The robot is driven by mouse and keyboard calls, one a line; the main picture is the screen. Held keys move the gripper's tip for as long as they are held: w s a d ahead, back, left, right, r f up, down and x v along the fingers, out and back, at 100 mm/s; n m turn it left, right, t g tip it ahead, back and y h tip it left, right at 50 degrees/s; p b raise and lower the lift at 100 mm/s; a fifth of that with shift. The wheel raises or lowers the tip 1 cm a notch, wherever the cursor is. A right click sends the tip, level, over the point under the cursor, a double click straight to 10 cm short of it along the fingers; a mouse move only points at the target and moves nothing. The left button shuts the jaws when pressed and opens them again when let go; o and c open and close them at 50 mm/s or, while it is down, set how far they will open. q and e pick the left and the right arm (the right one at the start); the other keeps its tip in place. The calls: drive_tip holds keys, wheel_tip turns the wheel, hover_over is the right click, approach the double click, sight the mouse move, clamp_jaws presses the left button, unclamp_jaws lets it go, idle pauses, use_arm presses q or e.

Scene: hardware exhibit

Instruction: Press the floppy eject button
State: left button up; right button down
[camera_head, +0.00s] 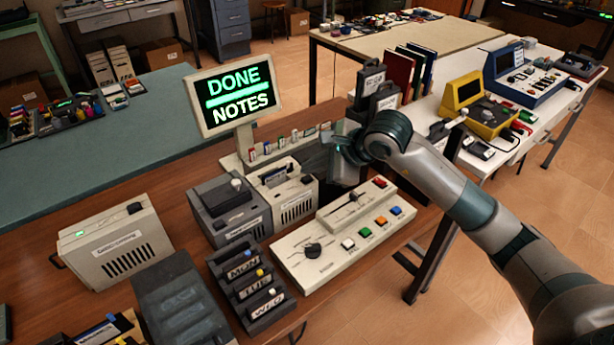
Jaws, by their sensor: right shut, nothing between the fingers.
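My right gripper (340,150) comes in from the right and is shut and empty. It is behind and to the right of a beige drive-like box (292,201) with vents and a dark slotted top holding a labelled item, and looks apart from it. Beside that box stands a dark grey unit (229,213) with a pale knob on top. I cannot tell for sure which box is the floppy drive, and no eject button can be made out clearly. A screen (237,95) reads "DONE NOTES" in green. My left gripper is out of view.
A beige control panel (340,232) with a slider, a dial and coloured buttons lies in front of my right gripper. A MON/TUE/WED rack (247,285) stands nearer. Another vented beige box (119,245) sits left. Binders and yellow and blue devices fill the right table.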

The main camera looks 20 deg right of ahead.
drive_tip(key=shift+r, duration=0.25)
wheel_tip(320, 180, up, 5)
drive_tip(key=shift+f+p, duration=0.1)
drive_tip(key=shift+p, duration=0.95)
drive_tip(key=shift+s, duration=0.1)
idle(0.5)
